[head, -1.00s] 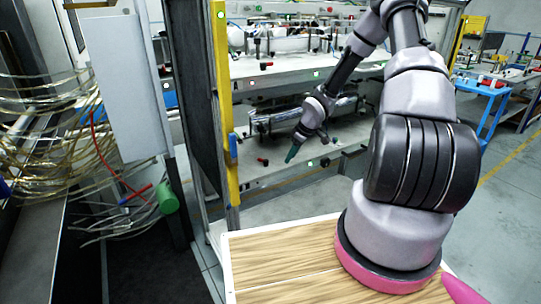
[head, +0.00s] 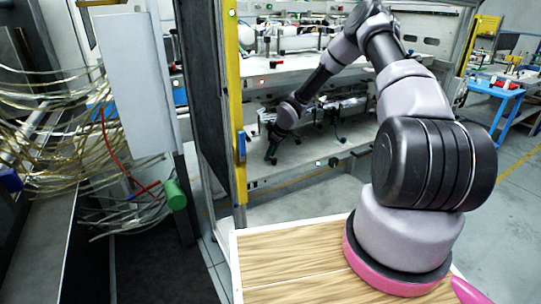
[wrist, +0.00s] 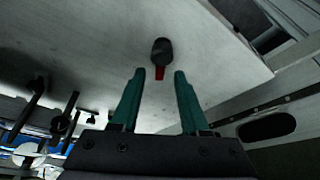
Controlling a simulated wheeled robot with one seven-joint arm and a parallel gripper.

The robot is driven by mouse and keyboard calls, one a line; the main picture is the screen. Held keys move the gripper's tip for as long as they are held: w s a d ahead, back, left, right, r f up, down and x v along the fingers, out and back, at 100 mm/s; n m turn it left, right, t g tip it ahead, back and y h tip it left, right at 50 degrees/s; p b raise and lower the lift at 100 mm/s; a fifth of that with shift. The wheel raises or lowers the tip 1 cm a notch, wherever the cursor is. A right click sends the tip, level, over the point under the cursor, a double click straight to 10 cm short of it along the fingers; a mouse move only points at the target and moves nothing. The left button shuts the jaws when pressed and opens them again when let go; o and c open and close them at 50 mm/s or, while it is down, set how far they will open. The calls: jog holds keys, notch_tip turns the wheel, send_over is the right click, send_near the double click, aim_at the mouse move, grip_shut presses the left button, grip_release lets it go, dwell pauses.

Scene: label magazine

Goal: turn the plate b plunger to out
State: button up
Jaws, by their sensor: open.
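A plunger with a black knob (wrist: 161,50) and a short red part sits on a pale grey plate (wrist: 90,30) in the wrist view. I see no label telling which plate it is. My gripper (wrist: 160,74) has two teal fingers, open and empty. The plunger lies just ahead, in line with the gap between the fingertips, and its red part comes close to that gap. Whether the fingers reach around it I cannot tell. In the head view my gripper (head: 271,152) is at the lower shelf of the machine, and I cannot make out the plunger there.
A yellow post (head: 234,100) stands left of my arm. Dark levers (wrist: 62,122) hang at the left of the wrist view, and a metal beam with a slot (wrist: 266,126) is at the right. A wooden-topped surface (head: 290,260) lies below my arm.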

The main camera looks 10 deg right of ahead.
jog(key=shift+w+f, duration=0.1)
jog(key=shift+f, duration=0.1)
grip_shut()
jog(key=shift+n, duration=0.3)
jog(key=shift+s+a+n+g+y, duration=0.2)
jog(key=shift+n+g, duration=0.35)
jog(key=shift+n, duration=0.85)
jog(key=shift+s+a+n+g+y, duration=0.1)
jog(key=shift+s+n+g+y, duration=0.3)
jog(key=shift+n, duration=1)
jog(key=shift+w+d+g, duration=0.1)
jog(key=shift+w+g, duration=0.05)
jog(key=shift+g, duration=0.1)
grip_release()
